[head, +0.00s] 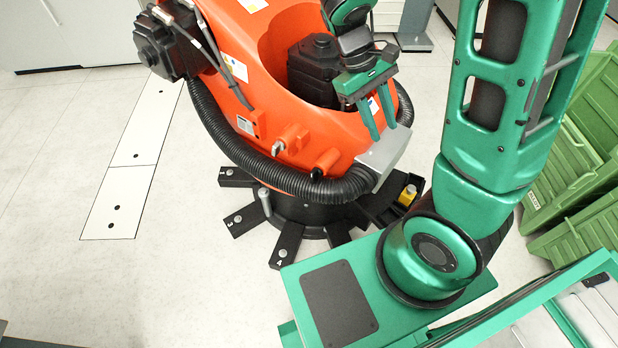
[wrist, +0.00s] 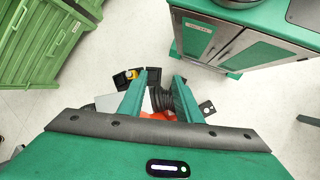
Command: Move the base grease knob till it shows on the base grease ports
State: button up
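The large orange robot arm (head: 265,50) stands on a black round base with legs (head: 295,207). Its orange side carries a silver knob-like fitting (head: 278,148) and an orange boss with a small black piece (head: 316,174). I cannot tell which of these, if any, is the base grease knob, and I cannot make out the grease ports. My gripper (head: 384,132) hangs over the orange robot's right side, above a grey box (head: 385,157). In the wrist view my gripper's fingers (wrist: 160,76) are apart, with nothing held between them; the black hose (wrist: 159,98) shows beyond.
A thick black hose (head: 240,150) wraps the orange robot. A yellow item (head: 407,195) sits in a black holder by the base. Green crates (head: 590,150) stand at the right. A green-topped cabinet (wrist: 225,45) shows in the wrist view. The floor at left is clear.

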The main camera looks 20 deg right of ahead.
jog(key=w+a+f+n+h, duration=0.4)
jog(key=a+f+n, duration=0.1)
jog(key=a+f, duration=0.15)
jog(key=n+t+h, duration=0.8)
jog(key=n+t, duration=0.5)
jog(key=n, duration=0.4)
send_near(312, 177)
jog(key=shift+t, duration=0.4)
jog(key=x, duration=0.9)
jog(key=shift+f, duration=0.1)
jog(key=shift+s, duration=0.1)
jog(key=shift+d, duration=0.1)
grip_shut()
